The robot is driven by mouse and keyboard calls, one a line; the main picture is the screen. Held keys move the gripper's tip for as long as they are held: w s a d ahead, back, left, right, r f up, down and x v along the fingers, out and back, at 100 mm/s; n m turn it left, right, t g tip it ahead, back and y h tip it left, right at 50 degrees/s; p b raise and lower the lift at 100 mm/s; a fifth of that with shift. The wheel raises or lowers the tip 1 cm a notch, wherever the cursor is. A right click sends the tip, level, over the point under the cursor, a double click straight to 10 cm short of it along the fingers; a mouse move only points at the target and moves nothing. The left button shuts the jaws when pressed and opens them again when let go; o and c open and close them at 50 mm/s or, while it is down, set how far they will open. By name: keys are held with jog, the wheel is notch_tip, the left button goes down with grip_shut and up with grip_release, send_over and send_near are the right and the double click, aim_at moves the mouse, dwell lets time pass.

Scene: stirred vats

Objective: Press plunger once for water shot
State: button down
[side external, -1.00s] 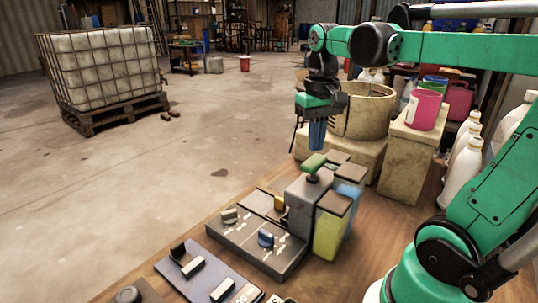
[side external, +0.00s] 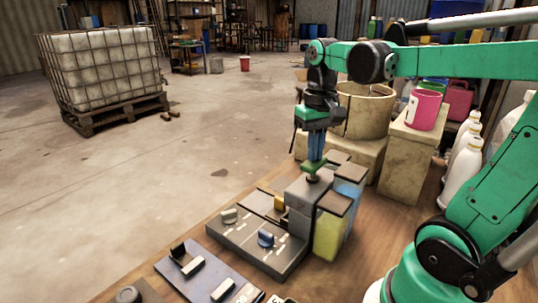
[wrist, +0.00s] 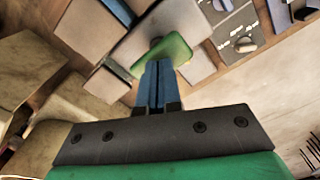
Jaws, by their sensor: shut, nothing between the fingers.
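The plunger is a green cap (side external: 309,169) on a short stem, on top of a grey block (side external: 306,191) on the bench. In the wrist view the green cap (wrist: 172,48) shows just beyond my fingertips. My gripper (side external: 316,160) is shut and empty, its blue fingers pointing down onto the cap. The fingertips appear to touch the cap's top; they partly cover it. In the wrist view my gripper (wrist: 157,68) also overlaps the cap.
A yellow-green container (side external: 328,236) and a blue one (side external: 350,195) stand beside the block. A grey panel with knobs (side external: 255,247) lies in front. A round beige vat (side external: 365,113) and a pink cup (side external: 423,109) stand behind. White bottles (side external: 462,170) stand at right.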

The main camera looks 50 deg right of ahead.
jog(key=shift+f, duration=1)
jog(key=shift+r, duration=4.5)
jog(key=w+a+f+n+t, duration=0.2)
jog(key=a+f+n+t, duration=0.4)
jog(key=a+f, duration=0.4)
jog(key=shift+a+f+t, duration=0.2)
jog(key=shift+a+t, duration=0.3)
jog(key=shift+t, duration=0.1)
jog(key=shift+w, duration=0.1)
